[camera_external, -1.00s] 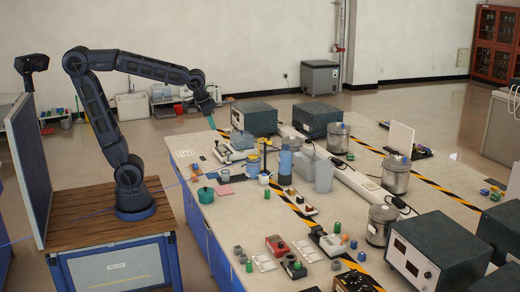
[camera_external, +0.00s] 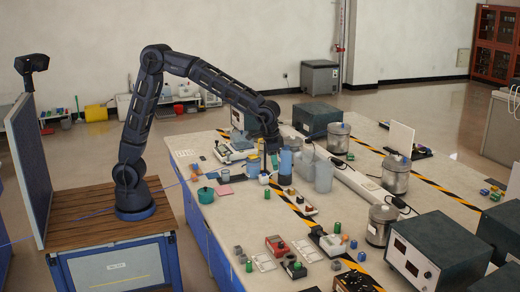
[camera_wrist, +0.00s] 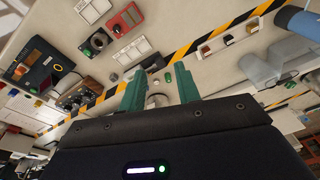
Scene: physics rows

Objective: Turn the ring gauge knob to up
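My gripper (camera_wrist: 158,88) is open, its two green fingers apart and empty, with bench top and pale fittings visible beyond them. In the external view my gripper (camera_external: 272,148) hangs over the bench near the blue bottle (camera_external: 285,166); its fingers are hard to make out there. I cannot tell for certain which thing is the ring gauge knob. In the wrist view, a small black box with a round knob (camera_wrist: 98,41) lies left of the fingers, and a dark panel with several round knobs (camera_wrist: 82,98) lies lower left. No knob is between the fingers.
A red box (camera_external: 277,245) and a small black box (camera_external: 293,266) lie near the bench front. Metal canisters (camera_external: 382,222) and a large instrument (camera_external: 432,255) stand at right.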

